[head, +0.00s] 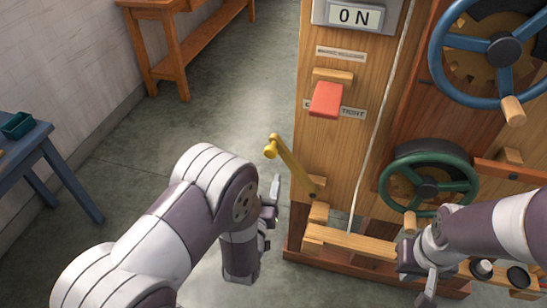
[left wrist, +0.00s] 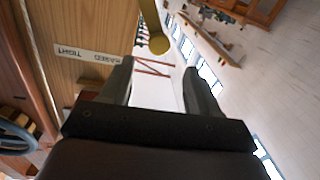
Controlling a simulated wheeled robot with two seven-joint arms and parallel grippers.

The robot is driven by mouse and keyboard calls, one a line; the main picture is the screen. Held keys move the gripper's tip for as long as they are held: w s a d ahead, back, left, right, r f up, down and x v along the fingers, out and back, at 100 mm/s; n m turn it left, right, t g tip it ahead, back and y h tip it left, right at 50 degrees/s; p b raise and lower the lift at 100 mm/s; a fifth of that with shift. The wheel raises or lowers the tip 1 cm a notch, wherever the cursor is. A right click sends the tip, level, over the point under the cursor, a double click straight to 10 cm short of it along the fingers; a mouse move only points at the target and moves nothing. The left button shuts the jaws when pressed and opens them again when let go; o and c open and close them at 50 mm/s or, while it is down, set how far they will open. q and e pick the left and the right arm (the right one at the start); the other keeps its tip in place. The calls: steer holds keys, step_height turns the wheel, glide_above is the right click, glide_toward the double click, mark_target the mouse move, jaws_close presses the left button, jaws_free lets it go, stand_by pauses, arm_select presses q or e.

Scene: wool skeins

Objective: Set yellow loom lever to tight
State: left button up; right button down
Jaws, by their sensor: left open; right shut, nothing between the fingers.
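The yellow lever (head: 290,168) is on the left side of the wooden loom post, slanting up and left from its lower pivot to a round knob. In the left wrist view its knob end (left wrist: 153,28) hangs at the top, just beyond my fingertips. A label (left wrist: 85,55) reading TIGHT and EASED shows upside down on the wood there. My left gripper (head: 271,200) is open and empty, below the knob and apart from it. My right gripper (head: 428,280) is shut and empty, low in front of the loom base.
A red lever (head: 326,99) sits higher on the post over a partly covered label (head: 353,112). A blue wheel (head: 490,52) and a green wheel (head: 429,188) stand to the right. Open floor lies left, with a blue table (head: 40,135) and wooden bench (head: 185,50) beyond.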

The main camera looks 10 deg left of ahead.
mark_target(270, 155)
arm_select(q)
steer(key=w, duration=1)
steer(key=shift+w+a, duration=0.35)
steer(key=shift+w, duration=0.05)
jaws_close()
